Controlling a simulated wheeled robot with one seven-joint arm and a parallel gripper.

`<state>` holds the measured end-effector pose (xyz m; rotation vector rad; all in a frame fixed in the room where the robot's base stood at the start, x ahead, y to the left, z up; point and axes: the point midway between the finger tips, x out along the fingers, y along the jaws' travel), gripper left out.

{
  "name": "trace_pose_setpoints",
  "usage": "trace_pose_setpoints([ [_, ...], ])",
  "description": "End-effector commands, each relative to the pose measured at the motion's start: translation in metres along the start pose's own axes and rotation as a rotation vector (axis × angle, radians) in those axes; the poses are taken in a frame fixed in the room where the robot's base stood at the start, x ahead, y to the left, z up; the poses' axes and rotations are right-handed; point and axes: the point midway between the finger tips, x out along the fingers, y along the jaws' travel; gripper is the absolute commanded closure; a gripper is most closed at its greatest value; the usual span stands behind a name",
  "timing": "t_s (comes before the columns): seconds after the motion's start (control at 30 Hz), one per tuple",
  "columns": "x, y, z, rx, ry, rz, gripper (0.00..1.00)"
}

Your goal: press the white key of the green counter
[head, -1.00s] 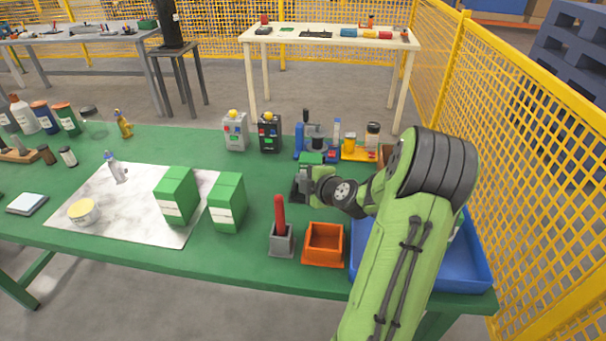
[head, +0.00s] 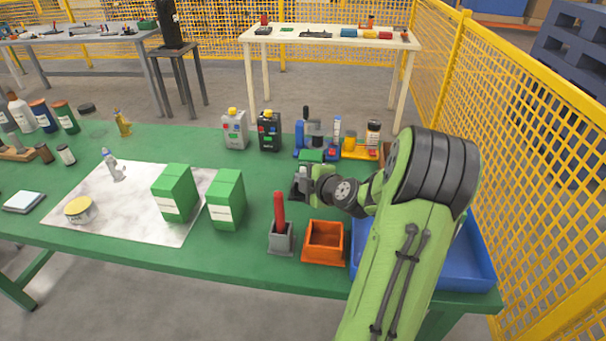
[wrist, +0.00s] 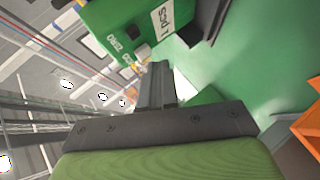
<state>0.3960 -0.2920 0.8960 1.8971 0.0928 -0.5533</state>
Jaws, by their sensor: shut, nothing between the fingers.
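The green counter (wrist: 120,22) fills the top of the wrist view, with a white display reading in pcs. Its face has a dark key and a white key (wrist: 143,51) with small white lettering beside them. In the head view the green counter (head: 312,156) shows only in part, behind my gripper (head: 304,178). In the wrist view my gripper (wrist: 160,70) is shut and empty, its fingertips close to the white key. I cannot tell whether they touch it.
An orange bin (head: 323,243), a grey holder with a red handle (head: 280,220) and a blue tray (head: 474,262) stand in front. Two green boxes (head: 226,200) stand left. Green tabletop is clear left of my gripper.

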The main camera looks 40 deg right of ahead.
Motion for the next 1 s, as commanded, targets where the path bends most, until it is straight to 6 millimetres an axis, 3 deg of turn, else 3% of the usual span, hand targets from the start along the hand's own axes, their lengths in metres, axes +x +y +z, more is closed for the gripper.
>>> trace_pose_setpoints([
  [0.37,-0.004,-0.004,-0.002,-0.001,-0.001,-0.001,1.0],
  [0.8,-0.034,-0.025,-0.024,0.0,-0.001,-0.002,1.0],
  [1.0,-0.037,-0.027,-0.027,0.001,0.0,0.0,1.0],
])
